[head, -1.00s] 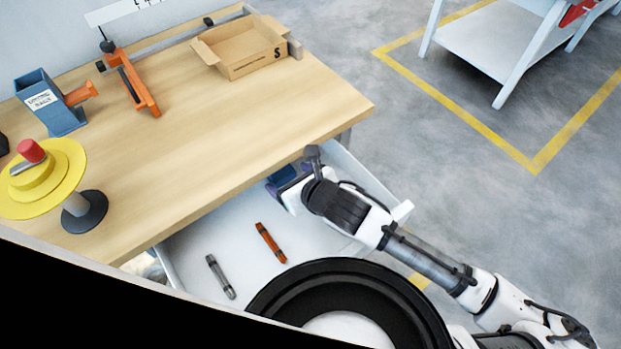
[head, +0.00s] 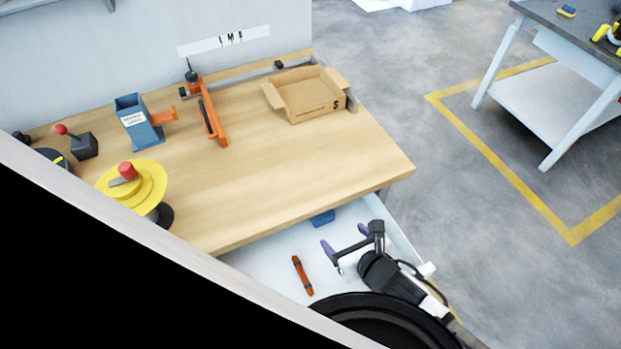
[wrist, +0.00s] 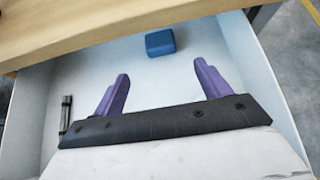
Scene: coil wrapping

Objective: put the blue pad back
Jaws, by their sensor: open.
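The blue pad (head: 322,217) lies in the open white drawer (head: 262,263), close to the table's front edge. In the wrist view the blue pad (wrist: 160,42) rests on the drawer floor, beyond the fingertips and roughly midway between them. My gripper (head: 343,238) is over the drawer, with its purple fingers spread wide and nothing between them. In the wrist view my gripper (wrist: 163,70) points toward the pad, with a gap of bare drawer floor between fingertips and pad.
An orange tool (head: 302,275) lies in the drawer left of my gripper. A grey tool (wrist: 66,114) lies near the drawer's left wall in the wrist view. The tabletop (head: 290,165) overhangs the drawer's back. An open cardboard box (head: 310,98) stands on the table.

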